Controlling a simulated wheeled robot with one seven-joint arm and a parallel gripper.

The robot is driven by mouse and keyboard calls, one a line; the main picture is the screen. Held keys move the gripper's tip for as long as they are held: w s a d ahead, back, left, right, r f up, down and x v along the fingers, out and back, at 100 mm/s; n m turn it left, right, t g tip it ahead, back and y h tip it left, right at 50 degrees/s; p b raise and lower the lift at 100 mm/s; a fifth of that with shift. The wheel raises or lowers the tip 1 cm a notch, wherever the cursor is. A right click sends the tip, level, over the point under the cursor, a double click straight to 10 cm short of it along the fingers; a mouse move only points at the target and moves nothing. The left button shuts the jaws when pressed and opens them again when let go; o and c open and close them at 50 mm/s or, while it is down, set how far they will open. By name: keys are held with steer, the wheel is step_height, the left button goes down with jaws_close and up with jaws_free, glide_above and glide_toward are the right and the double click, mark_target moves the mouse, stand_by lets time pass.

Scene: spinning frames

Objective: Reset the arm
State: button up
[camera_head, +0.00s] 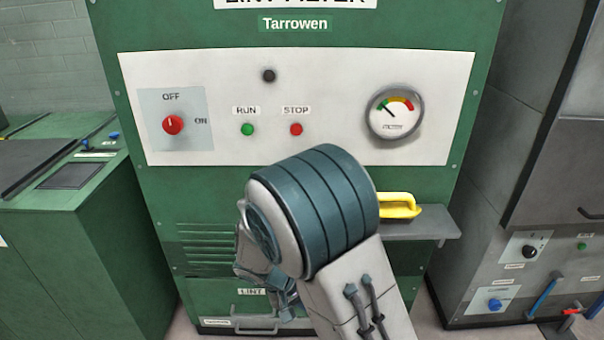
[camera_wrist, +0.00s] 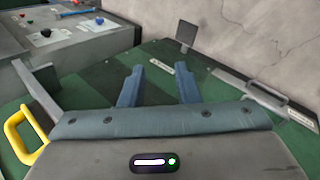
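My arm is folded in front of the green lint filter machine (camera_head: 300,190) in the head view. My gripper (camera_head: 285,300) hangs low beside the forearm, near the drawer marked LINT, and is partly hidden by the arm. In the wrist view my gripper (camera_wrist: 157,82) shows two blue-grey fingers spread apart with nothing between them. The gripper is open and empty, facing green surfaces.
A yellow-handled thing (camera_head: 400,205) lies on a grey shelf (camera_head: 440,224) close to my arm's right. A red switch knob (camera_head: 172,124), green RUN button (camera_head: 247,130), red STOP button (camera_head: 296,130) and gauge (camera_head: 395,112) sit on the panel. Other machines flank both sides.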

steer(key=s+d+r+m+y+p, duration=0.1)
steer(key=s+d+r+p, duration=0.3)
steer(key=r, duration=0.6)
steer(key=s+d+r+m+y+p, duration=0.1)
steer(key=s+d+r+y+p, duration=0.2)
steer(key=r, duration=0.7)
steer(key=s+d+r+m+t+y+p, duration=0.1)
steer(key=s+d+r+y+p, duration=0.2)
steer(key=r, duration=0.7)
steer(key=s+d+p, duration=0.2)
steer(key=s, duration=0.1)
steer(key=shift+s+r+m+p, duration=0.3)
steer(key=shift+r, duration=0.1)
